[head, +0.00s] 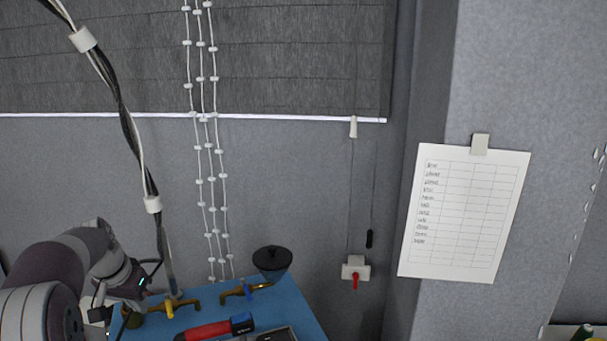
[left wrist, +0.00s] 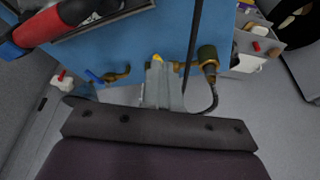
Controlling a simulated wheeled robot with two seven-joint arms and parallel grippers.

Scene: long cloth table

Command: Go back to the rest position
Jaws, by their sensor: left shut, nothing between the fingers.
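My left arm (head: 60,280) comes in at the lower left of the head view, bent, with its wrist beside the left end of a blue surface (head: 292,308). In the left wrist view my left gripper (left wrist: 160,72) is shut and empty, its fingers together in front of the blue surface (left wrist: 150,35) and close to the brass taps. I cannot tell whether it touches them. My right gripper is in neither view.
Brass taps with a yellow handle (head: 169,308) and a blue handle (head: 249,291), a red and black tool (head: 215,329) and a dark bowl-like thing (head: 272,261) are at the blue surface. A cable bundle (head: 125,120) hangs above my arm. Grey wall stands behind.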

